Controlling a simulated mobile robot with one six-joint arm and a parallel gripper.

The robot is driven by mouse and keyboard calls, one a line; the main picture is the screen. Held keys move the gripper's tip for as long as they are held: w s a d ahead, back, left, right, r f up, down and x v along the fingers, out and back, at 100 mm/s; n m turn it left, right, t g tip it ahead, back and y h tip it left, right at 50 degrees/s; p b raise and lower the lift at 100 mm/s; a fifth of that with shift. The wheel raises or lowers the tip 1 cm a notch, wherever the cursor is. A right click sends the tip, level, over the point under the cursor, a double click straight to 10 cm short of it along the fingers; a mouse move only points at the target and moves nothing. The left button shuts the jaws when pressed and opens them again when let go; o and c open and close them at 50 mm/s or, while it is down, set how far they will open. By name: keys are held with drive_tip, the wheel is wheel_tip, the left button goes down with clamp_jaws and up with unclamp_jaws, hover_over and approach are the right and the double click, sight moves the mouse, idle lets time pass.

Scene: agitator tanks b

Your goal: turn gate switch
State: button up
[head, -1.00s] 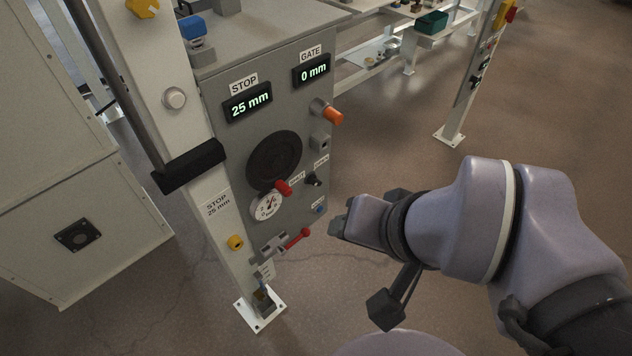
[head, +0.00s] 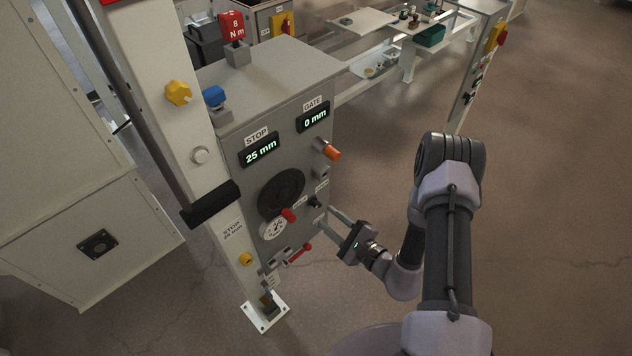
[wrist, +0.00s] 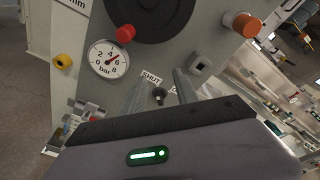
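The gate switch, a small dark knob (head: 315,202), sits on the front of the grey cabinet (head: 265,65), below the GATE display (head: 313,117), which reads 0 mm. In the wrist view the switch (wrist: 159,95) shows between two labels, one reading SHUT (wrist: 151,79) and one mostly hidden. My gripper (head: 325,218) is in front of the cabinet's lower right, its two fingers apart and pointing at the panel. In the wrist view the fingers (wrist: 158,84) stand either side of the switch, with nothing held. Whether they touch it, I cannot tell.
An orange knob (head: 331,152) and a grey square fitting (wrist: 201,65) stick out nearby. A red knob (head: 288,215), a pressure gauge (head: 273,229) and a red-handled lever (head: 299,254) lie to the left. Open floor is right of the cabinet.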

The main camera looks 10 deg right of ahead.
sight(318, 206)
drive_tip(key=s+d+f+m+h, duration=0.2)
drive_tip(key=s+d+f+h, duration=0.15)
drive_tip(key=f, duration=0.35)
drive_tip(key=b+x, duration=0.1)
drive_tip(key=x, duration=0.5)
drive_tip(key=b+x, duration=0.2)
drive_tip(key=x, duration=0.3)
drive_tip(key=b+x, duration=0.1)
drive_tip(key=x, duration=0.5)
drive_tip(key=shift+w+d+r, duration=0.2)
drive_tip(key=shift+w+d, duration=0.1)
drive_tip(key=shift+w, duration=0.25)
clamp_jaws()
